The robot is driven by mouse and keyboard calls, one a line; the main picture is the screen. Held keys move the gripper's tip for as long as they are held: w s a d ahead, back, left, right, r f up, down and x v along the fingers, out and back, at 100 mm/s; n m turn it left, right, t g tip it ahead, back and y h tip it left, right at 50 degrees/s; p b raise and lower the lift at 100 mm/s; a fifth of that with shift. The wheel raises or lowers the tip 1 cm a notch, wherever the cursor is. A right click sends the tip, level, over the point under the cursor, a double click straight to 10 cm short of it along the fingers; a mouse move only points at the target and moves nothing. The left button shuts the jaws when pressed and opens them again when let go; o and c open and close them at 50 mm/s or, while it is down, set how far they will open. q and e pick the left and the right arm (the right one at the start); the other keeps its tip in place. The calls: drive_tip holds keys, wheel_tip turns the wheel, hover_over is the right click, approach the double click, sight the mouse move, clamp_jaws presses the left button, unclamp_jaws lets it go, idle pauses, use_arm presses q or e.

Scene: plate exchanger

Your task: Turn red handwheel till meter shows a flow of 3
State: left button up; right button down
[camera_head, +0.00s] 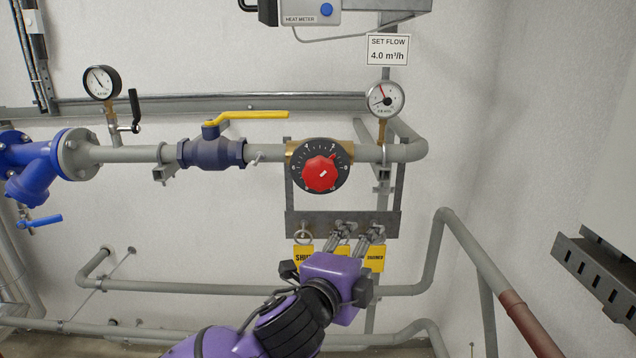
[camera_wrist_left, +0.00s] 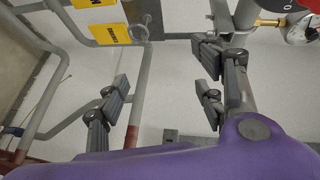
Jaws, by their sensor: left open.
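The red handwheel (camera_head: 320,174) sits on a black numbered dial (camera_head: 342,154) on the pipe. A corner of red shows at the top right of the left wrist view (camera_wrist_left: 312,3). The round meter (camera_head: 385,98) stands above the pipe to the right, with a red pointer or mark near the top; its reading is too small to tell. It is cut off in the wrist view (camera_wrist_left: 302,28). My left gripper (camera_head: 357,236) is open and empty, below the handwheel and apart from it, in front of the lower bracket. My right gripper is not in view.
A sign (camera_head: 388,49) above the meter reads "SET FLOW 4.0 m³/h". A yellow-lever valve (camera_head: 212,152) and another gauge (camera_head: 101,83) are to the left. Yellow tags (camera_head: 375,262) hang from the bracket (camera_head: 297,222) behind my gripper. Pipes run below.

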use_arm(q)
wheel_tip(320, 180, up, 8)
drive_tip(key=m+t, duration=0.1)
drive_tip(key=m, duration=0.5)
drive_tip(key=m+t+y, duration=0.3)
drive_tip(key=m+y, duration=0.5)
drive_tip(key=m, duration=0.2)
approach(318, 176)
drive_tip(key=w, duration=1)
drive_tip(key=shift+w+r, duration=0.1)
drive_tip(key=shift+w, duration=0.15)
drive_tip(key=shift+n, duration=0.3)
drive_tip(key=c, duration=1.1)
